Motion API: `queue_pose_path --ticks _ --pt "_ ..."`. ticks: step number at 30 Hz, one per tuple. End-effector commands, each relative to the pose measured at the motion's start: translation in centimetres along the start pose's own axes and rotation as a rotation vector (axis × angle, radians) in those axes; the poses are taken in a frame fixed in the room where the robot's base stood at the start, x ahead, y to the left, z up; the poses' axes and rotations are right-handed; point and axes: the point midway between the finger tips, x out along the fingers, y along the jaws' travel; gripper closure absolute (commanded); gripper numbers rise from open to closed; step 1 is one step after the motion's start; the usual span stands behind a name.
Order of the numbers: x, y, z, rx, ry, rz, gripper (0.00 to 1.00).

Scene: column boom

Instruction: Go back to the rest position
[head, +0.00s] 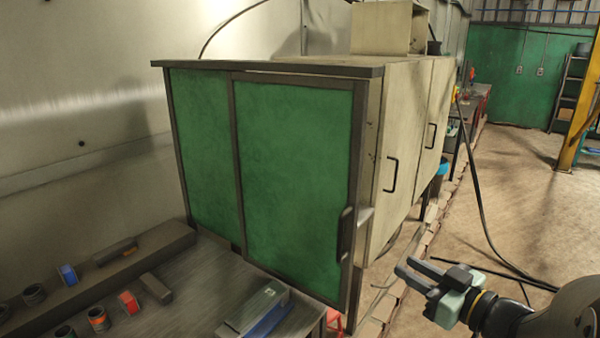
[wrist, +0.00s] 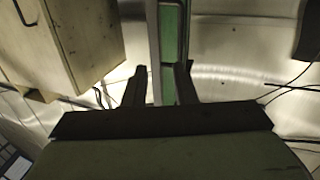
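My gripper (head: 421,275) is at the lower right of the head view, in front of and to the right of the cabinet (head: 300,150). Its two fingers point left, with a gap between them and nothing held. In the wrist view the fingers (wrist: 160,85) stand apart, with the edge of a green panel (wrist: 173,50) beyond the gap. The cabinet has green sliding panels at the front, and a dark handle (head: 346,235) on the right one. The gripper appears clear of the cabinet.
A dark workbench (head: 190,300) at the lower left carries several small rings and blocks and a blue-grey tool (head: 255,310). Pale side doors with handles (head: 390,175) face right. A cable (head: 480,200) hangs to the floor. Open floor (head: 540,210) lies on the right.

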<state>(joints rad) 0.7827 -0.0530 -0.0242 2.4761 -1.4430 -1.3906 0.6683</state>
Motion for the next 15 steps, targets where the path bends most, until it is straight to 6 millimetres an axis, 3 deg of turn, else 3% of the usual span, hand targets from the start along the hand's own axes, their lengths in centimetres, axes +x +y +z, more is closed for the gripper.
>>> queue_pose_path --ticks 4,9,12,15 --pt "2.5 3.0 1.1 -0.079 -0.139 0.251 0.75" --pt "2.4 5.0 3.7 -0.067 -0.391 0.540 0.75" --pt "1.2 3.9 6.0 -0.001 -0.573 0.646 0.75" --pt "-0.4 0.9 8.6 0.096 -0.778 0.689 0.75"
